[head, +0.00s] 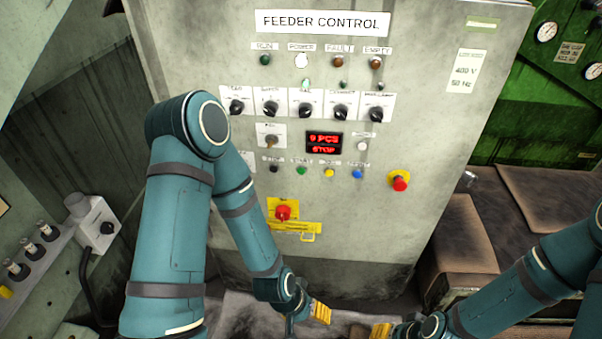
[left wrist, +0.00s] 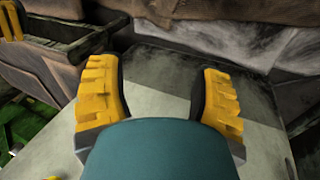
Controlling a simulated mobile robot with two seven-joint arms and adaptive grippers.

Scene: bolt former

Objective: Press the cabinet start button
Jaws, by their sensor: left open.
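The grey FEEDER CONTROL cabinet (head: 400,130) stands ahead in the head view. A green push button (head: 301,170) sits in a row with black, yellow and blue buttons below a red-lit display (head: 324,142) whose lower line reads STOP. The small labels over the buttons are too blurred to read. My left gripper (head: 320,312) is low in front of the cabinet, well below the buttons. In the left wrist view its two yellow fingers (left wrist: 160,102) are apart with nothing between them. My right gripper (head: 382,330) shows only partly at the bottom edge.
A red mushroom button (head: 400,181) sits on the cabinet's right side. A red knob (head: 283,212) on a yellow plate is lower down. Black selector switches (head: 305,110) fill the row above the display. Brown padded blocks (head: 455,235) lie right of the cabinet. My left arm covers part of its left side.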

